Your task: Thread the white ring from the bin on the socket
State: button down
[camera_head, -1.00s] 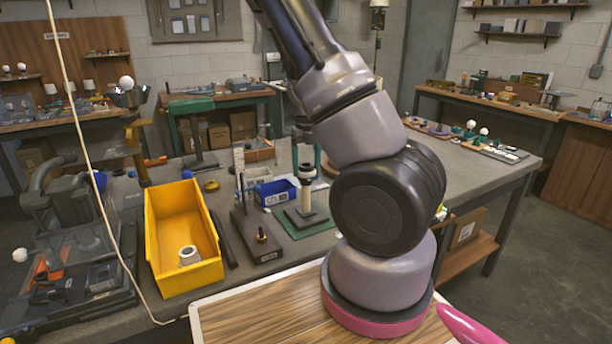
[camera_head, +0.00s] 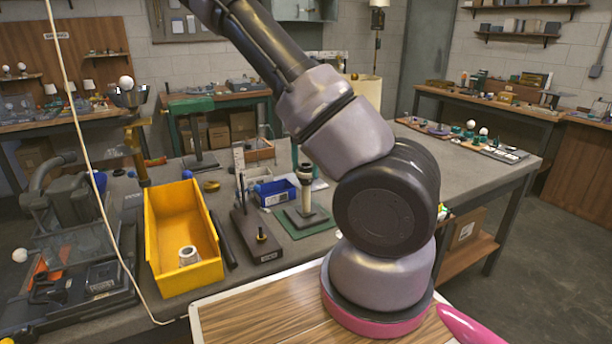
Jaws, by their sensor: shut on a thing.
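The yellow bin (camera_head: 160,270) stands open on the near left of the grey workbench. A whitish ring-like part (camera_head: 188,256) with an opening on top sits on its floor towards the near end. A pale upright post with a collared, socket-like top (camera_head: 306,174) stands on a dark base on a green mat (camera_head: 285,226), right of the bin. I see no ring clearly around it, but it is small here. My arm rises from the front and leaves the picture at the top left. My gripper is outside the view, so its hold is hidden.
A dark block with a short peg (camera_head: 262,236) stands between bin and mat. A blue tray (camera_head: 274,192) lies behind the mat. Tools crowd the left; the bench's far right is partly clear.

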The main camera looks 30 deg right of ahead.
jog(key=shift+s+a+f, duration=0.1)
jog(key=shift+s+f, duration=0.05)
jog(key=shift+m, duration=0.9)
grip_release()
